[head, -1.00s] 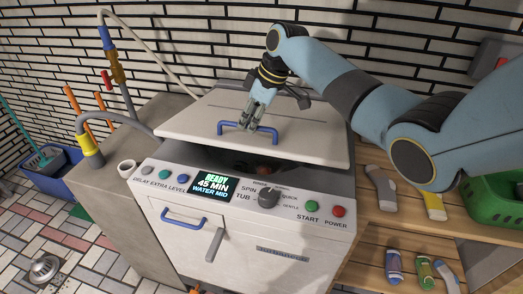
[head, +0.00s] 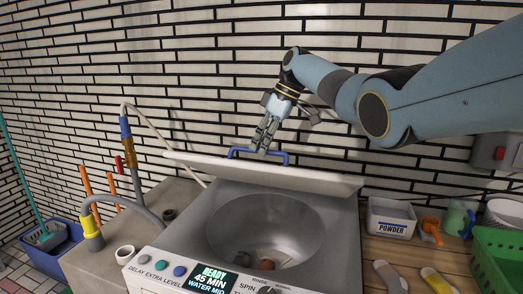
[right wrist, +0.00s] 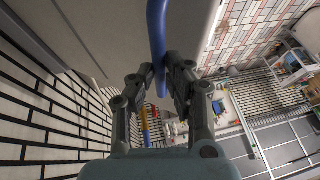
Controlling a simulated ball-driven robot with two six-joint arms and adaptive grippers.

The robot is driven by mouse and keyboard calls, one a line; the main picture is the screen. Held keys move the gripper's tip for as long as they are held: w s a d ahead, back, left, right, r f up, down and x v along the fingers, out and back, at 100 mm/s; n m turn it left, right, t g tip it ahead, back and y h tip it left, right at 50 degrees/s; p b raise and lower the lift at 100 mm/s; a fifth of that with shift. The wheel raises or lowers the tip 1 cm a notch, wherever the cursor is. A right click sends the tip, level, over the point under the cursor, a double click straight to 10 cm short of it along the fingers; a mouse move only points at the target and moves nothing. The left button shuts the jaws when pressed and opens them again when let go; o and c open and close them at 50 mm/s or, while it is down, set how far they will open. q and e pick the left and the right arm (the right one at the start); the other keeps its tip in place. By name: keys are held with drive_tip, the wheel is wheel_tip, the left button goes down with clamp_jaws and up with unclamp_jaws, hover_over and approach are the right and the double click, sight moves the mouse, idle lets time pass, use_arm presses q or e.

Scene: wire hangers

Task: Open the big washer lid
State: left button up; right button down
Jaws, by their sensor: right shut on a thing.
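The washer (head: 185,240) stands in the lower middle of the head view, with its round tub (head: 265,225) uncovered and a few dark and reddish things at the bottom. Its big lid (head: 325,180) is tilted up and seen nearly edge-on behind the tub. My right gripper (head: 264,143) is at the lid's blue handle (head: 240,151), shut on it. In the right wrist view the blue handle (right wrist: 157,35) runs down between the fingers, and the pale lid (right wrist: 110,35) lies beyond. My left gripper is in neither current view.
A brick wall (head: 220,70) rises close behind the lid. On the right, a wooden shelf holds a powder box (head: 391,220), socks and a green basket (head: 497,262).

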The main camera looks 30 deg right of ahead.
drive_tip(key=shift+d+f, duration=0.1)
drive_tip(key=shift+d, duration=0.05)
drive_tip(key=c, duration=1.7)
unclamp_jaws()
drive_tip(key=shift+o, duration=1.3)
drive_tip(key=shift+w+d+f, duration=0.1)
drive_tip(key=shift+w, duration=0.05)
drive_tip(key=shift+o, duration=0.5)
drive_tip(key=shift+w+d+f, duration=0.1)
drive_tip(key=shift+w, duration=0.05)
drive_tip(key=shift+r, duration=0.25)
drive_tip(key=shift+s+r, duration=0.2)
drive_tip(key=shift+r, duration=0.15)
use_arm(q)
drive_tip(key=shift+w, duration=0.25)
use_arm(e)
drive_tip(key=v, duration=1.1)
drive_tip(key=shift+d, duration=0.15)
use_arm(q)
drive_tip(key=shift+d, duration=0.1)
use_arm(e)
drive_tip(key=shift+f, duration=0.1)
